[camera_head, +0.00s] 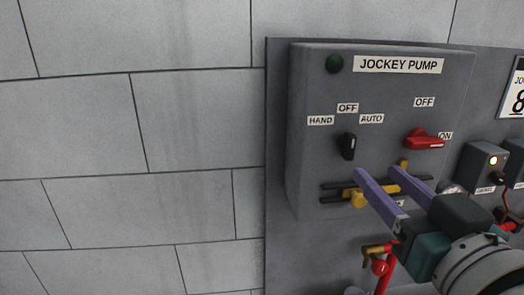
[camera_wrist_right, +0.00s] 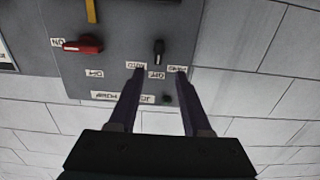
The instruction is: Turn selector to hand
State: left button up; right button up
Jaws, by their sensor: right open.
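The black selector knob (camera_head: 347,146) sits on the grey JOCKEY PUMP panel (camera_head: 315,85), below the labels HAND (camera_head: 320,120), OFF (camera_head: 347,107) and AUTO (camera_head: 371,118). It looks roughly upright; I cannot tell its exact setting. My right gripper (camera_head: 377,171) has two purple fingers, apart and empty, below and right of the knob in the head view. In the right wrist view, where the panel appears upside down, the knob (camera_wrist_right: 158,51) shows just beyond and between the fingertips of the gripper (camera_wrist_right: 160,71). The fingers do not appear to touch it. My left gripper is out of view.
A red switch (camera_head: 425,140) with OFF and ON labels is right of the selector. A green lamp (camera_head: 334,64) is above it. A yellow latch (camera_head: 355,197) and a red pipe with a brass valve (camera_head: 378,256) are below. Bare block wall (camera_head: 120,130) fills the left.

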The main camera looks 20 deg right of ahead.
aim_at(352, 147)
jog(key=p+x, duration=0.2)
jog(key=x, duration=0.6)
jog(key=shift+d+r+p, duration=0.1)
jog(key=shift+r+p, duration=0.05)
jog(key=shift+p, duration=0.15)
jog(key=shift+x, duration=0.75)
grip_shut()
